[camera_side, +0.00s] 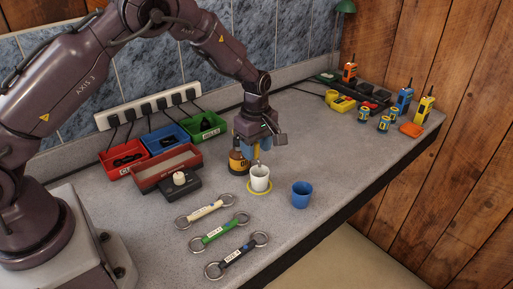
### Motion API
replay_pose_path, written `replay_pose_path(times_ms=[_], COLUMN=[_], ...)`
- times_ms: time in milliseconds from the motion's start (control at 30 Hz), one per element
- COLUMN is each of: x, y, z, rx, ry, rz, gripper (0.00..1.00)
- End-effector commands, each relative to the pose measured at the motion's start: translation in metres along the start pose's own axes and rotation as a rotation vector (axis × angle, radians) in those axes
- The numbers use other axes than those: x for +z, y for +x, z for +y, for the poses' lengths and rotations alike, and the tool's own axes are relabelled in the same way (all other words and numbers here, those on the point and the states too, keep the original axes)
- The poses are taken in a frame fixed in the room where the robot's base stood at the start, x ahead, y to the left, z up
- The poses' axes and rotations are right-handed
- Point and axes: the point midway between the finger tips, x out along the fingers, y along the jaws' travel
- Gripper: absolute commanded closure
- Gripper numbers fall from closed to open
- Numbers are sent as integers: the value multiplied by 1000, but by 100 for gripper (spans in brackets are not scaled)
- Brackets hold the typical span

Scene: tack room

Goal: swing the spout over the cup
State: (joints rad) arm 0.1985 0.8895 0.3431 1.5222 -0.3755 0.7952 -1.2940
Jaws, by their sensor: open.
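A white cup (260,180) stands upright on a yellow ring (251,189) near the middle of the bench. A blue cup (301,196) stands upright to its right, apart from it. A brown bottle (237,164) with a yellowish label stands just behind and left of the white cup. My gripper (257,153) points down just above and behind the white cup, with its jaws open. A small grey piece, possibly the spout, shows between my gripper and the white cup's rim. My gripper hides most of that area, so I cannot tell where the spout points.
Red (123,158), blue (166,138) and green (205,127) trays line the wall below a power strip (148,107). A dark box with a white knob (180,179) and several ringed straps (219,231) lie left and in front. Radios (404,97) stand far right.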

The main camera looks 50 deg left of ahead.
Motion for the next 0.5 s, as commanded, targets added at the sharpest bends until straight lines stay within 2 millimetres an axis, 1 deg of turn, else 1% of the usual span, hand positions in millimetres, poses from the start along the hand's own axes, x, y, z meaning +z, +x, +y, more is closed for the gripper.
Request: replay_pose_path(times_ms=[167, 300, 400, 500], x=[0, 1, 1, 0], y=[-32, -65, -86, -103], z=[1, 1, 1, 0], rx=[7, 8, 8, 6], ry=[1, 2, 1, 1], rz=[0, 0, -1, 1], gripper=[55, 55, 55, 55])
